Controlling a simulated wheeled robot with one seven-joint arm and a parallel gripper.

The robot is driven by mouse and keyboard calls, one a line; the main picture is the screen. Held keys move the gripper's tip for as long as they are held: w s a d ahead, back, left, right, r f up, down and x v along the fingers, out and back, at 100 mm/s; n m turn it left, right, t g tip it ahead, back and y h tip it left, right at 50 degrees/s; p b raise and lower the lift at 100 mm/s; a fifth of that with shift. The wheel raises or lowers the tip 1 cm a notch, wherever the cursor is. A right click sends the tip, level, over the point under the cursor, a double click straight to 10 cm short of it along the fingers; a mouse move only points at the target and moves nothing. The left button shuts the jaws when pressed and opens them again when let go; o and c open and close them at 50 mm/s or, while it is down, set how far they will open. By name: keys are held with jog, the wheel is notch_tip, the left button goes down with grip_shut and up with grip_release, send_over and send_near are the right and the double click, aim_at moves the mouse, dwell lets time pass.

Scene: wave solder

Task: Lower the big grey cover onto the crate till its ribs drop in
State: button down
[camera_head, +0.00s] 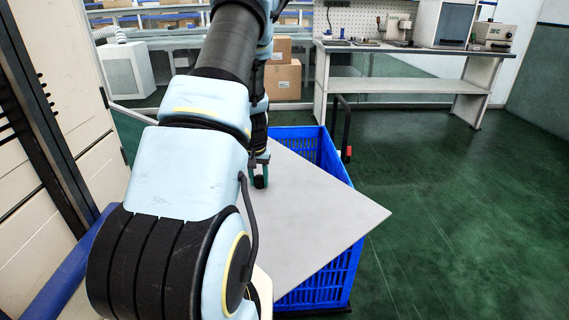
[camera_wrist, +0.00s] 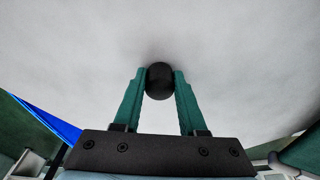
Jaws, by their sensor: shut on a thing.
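The big grey cover (camera_head: 312,207) is a flat light-grey panel over the blue crate (camera_head: 318,292) in the head view. It is turned askew to the crate, so a corner juts past the crate's right side and part of the open crate shows at the back. My gripper (camera_head: 261,180) is shut on the cover's round black knob; the knob (camera_wrist: 159,80) sits between two green fingers in the wrist view. The grey cover (camera_wrist: 240,60) fills most of that view. The ribs are hidden underneath, and I cannot tell how far the cover is above the rim.
A workbench (camera_head: 400,88) is at the back right, and cardboard boxes (camera_head: 283,80) are at the back. Green floor (camera_head: 450,220) to the right is clear. A pale cabinet is close on the left.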

aim_at(271, 173)
jog(key=shift+w+d+m, duration=0.3)
jog(key=shift+w, duration=0.45)
jog(key=shift+w+d+m, duration=0.15)
jog(key=shift+w+d, duration=0.1)
jog(key=shift+w, duration=0.3)
jog(key=shift+w+d+m, duration=0.15)
jog(key=shift+w+d, duration=0.05)
jog(key=shift+w, duration=0.35)
jog(key=shift+w+d, duration=0.1)
jog(key=shift+w, duration=0.1)
jog(key=shift+w+d, duration=0.1)
jog(key=shift+w, duration=0.2)
jog(key=shift+w+m, duration=0.1)
jog(key=shift+m, duration=0.2)
jog(key=shift+w+d, duration=0.3)
jog(key=shift+w, duration=0.4)
jog(key=shift+w, duration=0.1)
jog(key=shift+w+d+m, duration=0.2)
jog(key=shift+w+m, duration=0.1)
jog(key=shift+m, duration=0.1)
jog(key=shift+w+d, duration=0.15)
jog(key=shift+w, duration=0.3)
